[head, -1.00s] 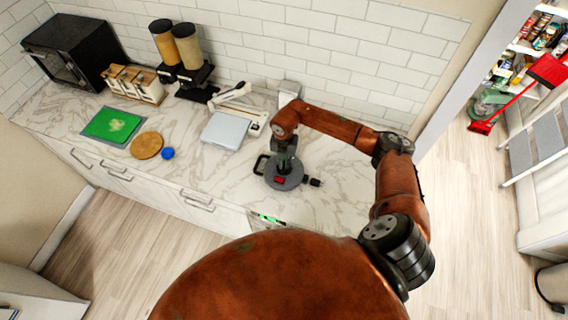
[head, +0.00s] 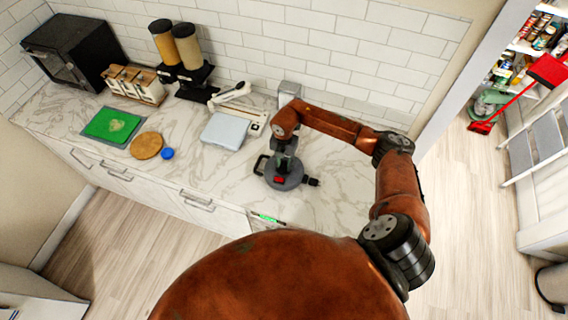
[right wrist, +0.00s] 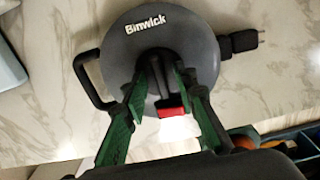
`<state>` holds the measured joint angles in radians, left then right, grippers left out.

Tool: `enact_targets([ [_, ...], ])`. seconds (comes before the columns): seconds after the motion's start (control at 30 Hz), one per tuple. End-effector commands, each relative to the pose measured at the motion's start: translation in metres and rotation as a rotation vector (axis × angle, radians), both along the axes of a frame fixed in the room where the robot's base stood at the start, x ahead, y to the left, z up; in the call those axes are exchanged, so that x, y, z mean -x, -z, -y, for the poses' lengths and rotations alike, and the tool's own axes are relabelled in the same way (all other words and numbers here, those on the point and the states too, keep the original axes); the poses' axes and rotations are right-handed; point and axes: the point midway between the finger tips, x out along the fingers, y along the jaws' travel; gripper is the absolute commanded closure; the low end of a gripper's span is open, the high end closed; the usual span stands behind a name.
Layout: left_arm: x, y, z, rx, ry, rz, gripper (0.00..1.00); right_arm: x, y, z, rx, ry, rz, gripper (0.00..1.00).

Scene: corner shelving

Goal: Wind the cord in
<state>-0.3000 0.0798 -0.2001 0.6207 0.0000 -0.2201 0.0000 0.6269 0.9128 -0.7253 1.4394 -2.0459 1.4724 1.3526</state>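The cord reel (head: 284,180) is a round dark grey case marked "Binwick", flat on the marble counter. It also shows in the right wrist view (right wrist: 195,45). It has a loop handle on its left, a red button (right wrist: 171,112) on its face and a dark plug (right wrist: 240,42) at its right rim. No length of loose cord shows. My right gripper (right wrist: 168,78) points down over the reel's face, its green-padded fingers apart with a gap between the tips. Whether the tips touch the reel I cannot tell. My left gripper is not in view.
Left of the reel are a pale scale-like box (head: 225,131), a round wooden board (head: 146,145), a blue lid (head: 168,154) and a green board (head: 112,125). Dispensers (head: 186,45) and a black oven (head: 70,50) stand at the back. Counter right of the reel is clear.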

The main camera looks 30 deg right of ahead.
Motion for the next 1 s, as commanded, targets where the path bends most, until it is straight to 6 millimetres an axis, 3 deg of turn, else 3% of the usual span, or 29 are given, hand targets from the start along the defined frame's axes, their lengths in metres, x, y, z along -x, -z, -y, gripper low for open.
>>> enact_targets([
  [0.27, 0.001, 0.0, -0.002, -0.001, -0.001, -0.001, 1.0, 0.0, -0.006, 0.0, 0.0, -0.001, 0.001, 0.74],
  [0.7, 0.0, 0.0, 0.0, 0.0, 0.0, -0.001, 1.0, -0.001, -0.088, 0.001, 0.001, -0.001, 0.003, 0.74],
  [1.0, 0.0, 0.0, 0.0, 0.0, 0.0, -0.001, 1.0, 0.0, -0.118, 0.0, 0.001, 0.0, -0.001, 0.74],
])
